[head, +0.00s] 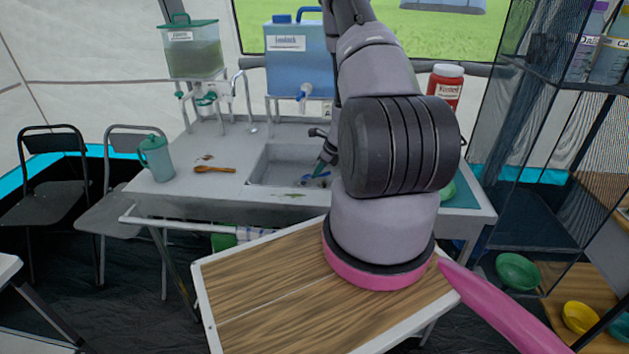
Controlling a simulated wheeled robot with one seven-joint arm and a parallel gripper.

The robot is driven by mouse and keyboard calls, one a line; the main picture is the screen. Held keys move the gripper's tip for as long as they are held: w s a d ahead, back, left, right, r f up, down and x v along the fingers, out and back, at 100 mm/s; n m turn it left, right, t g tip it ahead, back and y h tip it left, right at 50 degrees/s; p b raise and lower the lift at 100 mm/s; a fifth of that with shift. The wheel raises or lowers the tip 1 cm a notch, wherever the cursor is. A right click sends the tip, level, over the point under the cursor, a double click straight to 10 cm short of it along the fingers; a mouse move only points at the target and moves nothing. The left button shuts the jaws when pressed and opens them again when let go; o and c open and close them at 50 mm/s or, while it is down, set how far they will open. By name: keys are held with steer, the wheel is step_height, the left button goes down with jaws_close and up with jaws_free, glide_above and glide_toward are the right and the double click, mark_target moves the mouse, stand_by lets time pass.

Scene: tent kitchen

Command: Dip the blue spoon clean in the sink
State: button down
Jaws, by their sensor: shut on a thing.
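The sink (259,168) is a grey rectangular basin set in the counter, in the middle of the head view. My gripper (326,155) reaches down over the right part of the basin, small and partly hidden behind my arm. It is shut on the blue spoon (316,177), whose blue part shows low in the basin, just below the fingers. The rest of the spoon and the basin's right end are hidden by my arm. I cannot tell whether the spoon touches the basin floor.
A wooden spoon (214,170) and a teal pitcher (156,158) stay on the counter left of the sink. A blue water tank (290,62) and a green-lidded dispenser (191,50) stand behind. A wood-topped table (262,283) is in front. A red jar (446,85) is at right.

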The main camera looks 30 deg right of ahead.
stand_by(0.4)
step_height(320, 180, up, 15)
steer(key=shift+r, duration=0.15)
stand_by(1.3)
stand_by(2.0)
step_height(320, 180, up, 4)
steer(key=shift+f, duration=0.1)
stand_by(0.4)
stand_by(0.5)
